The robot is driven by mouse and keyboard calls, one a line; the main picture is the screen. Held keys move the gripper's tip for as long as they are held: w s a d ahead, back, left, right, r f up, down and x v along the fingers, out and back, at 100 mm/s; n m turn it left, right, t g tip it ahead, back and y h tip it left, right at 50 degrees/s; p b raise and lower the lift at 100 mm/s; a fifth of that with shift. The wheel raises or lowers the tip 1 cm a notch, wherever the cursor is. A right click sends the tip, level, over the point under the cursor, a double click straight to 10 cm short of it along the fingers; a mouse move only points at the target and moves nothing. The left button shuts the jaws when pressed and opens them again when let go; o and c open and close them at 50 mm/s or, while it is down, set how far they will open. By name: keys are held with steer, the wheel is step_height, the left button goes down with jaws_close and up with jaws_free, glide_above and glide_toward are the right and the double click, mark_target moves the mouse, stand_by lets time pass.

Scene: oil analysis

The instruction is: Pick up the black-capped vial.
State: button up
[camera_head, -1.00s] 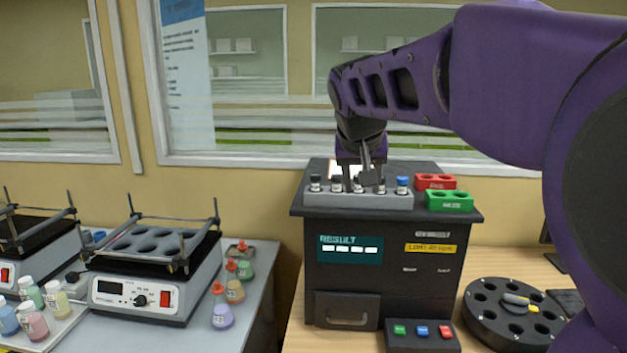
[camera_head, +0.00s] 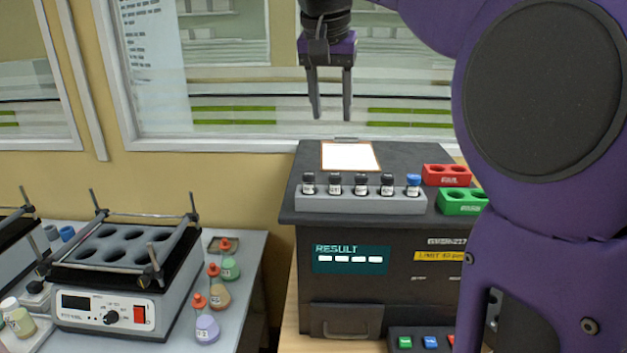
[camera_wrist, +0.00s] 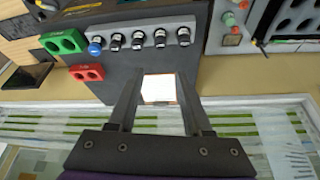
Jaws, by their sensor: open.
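Several black-capped vials, one of them this vial (camera_head: 361,186), stand upright in a row in a grey rack (camera_head: 345,204) on top of the dark analyser. A blue-capped vial (camera_head: 413,184) stands at the right end of the row. My gripper (camera_head: 332,117) is open and empty, pointing down, well above and behind the rack. In the wrist view the open fingers (camera_wrist: 158,103) frame a white pad, and the black-capped vials (camera_wrist: 138,39) show beyond them, with the blue cap (camera_wrist: 95,46) at the left end.
The analyser (camera_head: 385,292) has a white pad (camera_head: 350,156) behind the rack. A red holder (camera_head: 446,175) and a green holder (camera_head: 462,201) sit to the right. A shaker (camera_head: 110,318) and coloured bottles (camera_head: 207,327) stand on the left table. A window wall is behind.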

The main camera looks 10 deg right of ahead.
steer(key=b, duration=0.2)
glide_toward(335, 175)
steer(key=x, duration=0.5)
steer(key=shift+w+d+r, duration=0.1)
steer(key=shift+w+d, duration=0.05)
steer(key=shift+w, duration=0.1)
steer(key=shift+x, duration=2.75)
steer(key=shift+s, duration=0.2)
jaws_close()
